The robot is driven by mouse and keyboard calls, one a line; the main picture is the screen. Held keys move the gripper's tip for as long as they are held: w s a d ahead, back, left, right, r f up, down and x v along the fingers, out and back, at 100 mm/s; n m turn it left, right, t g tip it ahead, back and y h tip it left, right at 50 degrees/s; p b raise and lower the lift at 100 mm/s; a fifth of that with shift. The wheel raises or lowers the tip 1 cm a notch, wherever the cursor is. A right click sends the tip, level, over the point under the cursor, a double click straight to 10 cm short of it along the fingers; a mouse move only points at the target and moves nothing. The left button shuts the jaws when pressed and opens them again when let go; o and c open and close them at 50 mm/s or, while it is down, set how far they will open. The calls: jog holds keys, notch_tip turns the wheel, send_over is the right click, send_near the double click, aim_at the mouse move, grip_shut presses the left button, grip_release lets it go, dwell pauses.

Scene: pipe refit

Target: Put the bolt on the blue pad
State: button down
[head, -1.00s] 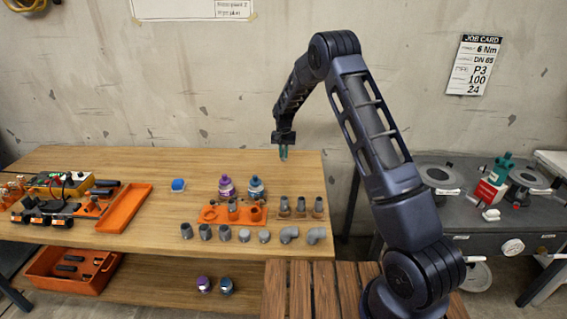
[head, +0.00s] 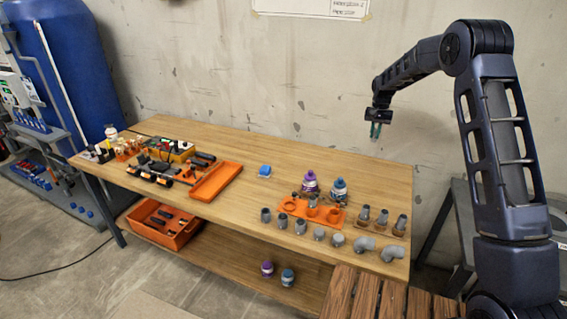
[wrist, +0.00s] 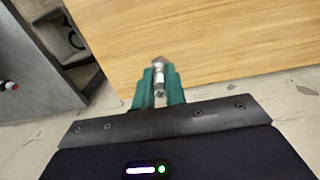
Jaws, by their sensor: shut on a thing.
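My gripper (head: 375,131) hangs in the air above the back right part of the workbench in the head view. In the wrist view its two teal fingers (wrist: 159,92) are shut on a silver bolt (wrist: 159,72), with its head sticking out past the fingertips. The bolt is too small to make out in the head view. The small blue pad (head: 265,171) lies on the bench top near its middle, well to the left of my gripper and apart from it.
On the wooden bench (head: 240,137), an orange tray (head: 216,181) lies left of the pad. Purple and blue bottles (head: 310,181), an orange holder (head: 296,207) and several grey pipe fittings (head: 319,234) stand to its right. Bare wood surrounds the pad.

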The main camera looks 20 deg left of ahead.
jog(key=a+r+n, duration=0.1)
jog(key=a+n, duration=0.2)
jog(key=a, duration=1.1)
notch_tip(320, 180, up, 2)
jog(key=n, duration=0.6)
send_over(265, 168)
jog(key=f, duration=1.9)
jog(key=shift+w, duration=0.2)
jog(key=shift+f, duration=0.15)
jog(key=c, duration=1.5)
grip_release()
jog(key=shift+o, duration=0.2)
notch_tip(265, 168, up, 12)
